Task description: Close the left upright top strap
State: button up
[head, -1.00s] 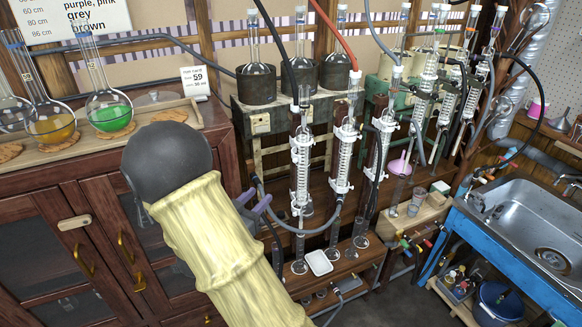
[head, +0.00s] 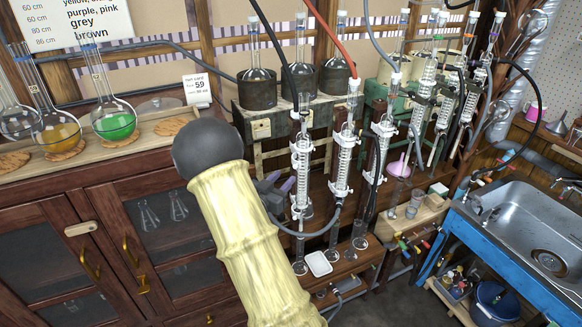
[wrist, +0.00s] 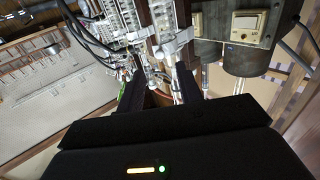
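The left upright (head: 294,150) is a dark red-brown post with a clear glass condenser (head: 301,165) along it. A white top strap (head: 298,117) sits near its upper end; it is too small to tell whether it is open or closed. My gripper (head: 280,184) is left of the upright's lower half, below the top strap, with purplish fingertips. In the wrist view my gripper (wrist: 158,92) has its two dark fingers apart with nothing held. A white strap fitting (wrist: 174,44) on a brown post shows just beyond the fingertips; I cannot tell which strap it is.
More glass condensers (head: 343,160) on uprights stand close to the right. A grey hose (head: 310,232) loops under my gripper. Round flasks (head: 114,121) stand on the cabinet at left. A white dish (head: 318,264) lies on the low shelf. A sink (head: 530,235) is at right.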

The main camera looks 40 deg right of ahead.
aim_at(294, 167)
jog(key=p+x, duration=0.1)
jog(key=x, duration=0.4)
jog(key=shift+w+d, duration=0.15)
jog(key=shift+d, duration=0.1)
grip_shut()
